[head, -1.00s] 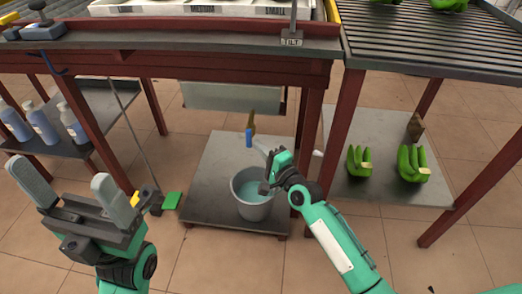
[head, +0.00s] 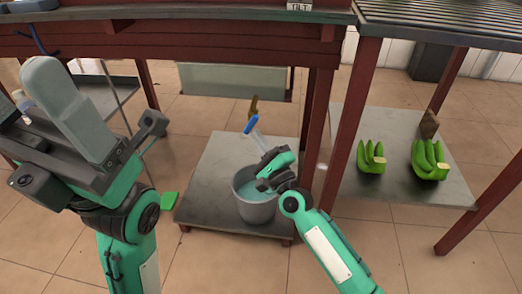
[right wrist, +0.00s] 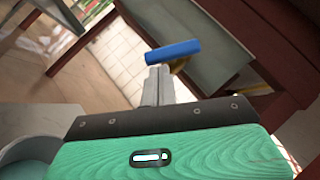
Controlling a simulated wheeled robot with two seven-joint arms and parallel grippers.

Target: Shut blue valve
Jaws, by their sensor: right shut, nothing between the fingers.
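The blue valve handle (head: 251,124) is at the brass tap (head: 253,105) under the grey tank (head: 232,80). It slants in the head view, with its upper end to the right. In the right wrist view the handle (right wrist: 173,51) lies nearly level, just beyond my fingertips. My right gripper (head: 257,138) is shut and empty, its tips right by the handle; I cannot tell whether they touch. In the right wrist view its closed fingers (right wrist: 158,84) point at the handle. My left gripper (head: 32,92) is open and empty at the left, away from the valve.
A grey bucket (head: 257,210) of bluish liquid stands on the low platform (head: 216,190) under the tap. Red table legs (head: 352,135) flank the space at right. Green bananas (head: 428,162) lie on the right shelf. A green block (head: 169,200) is on the floor.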

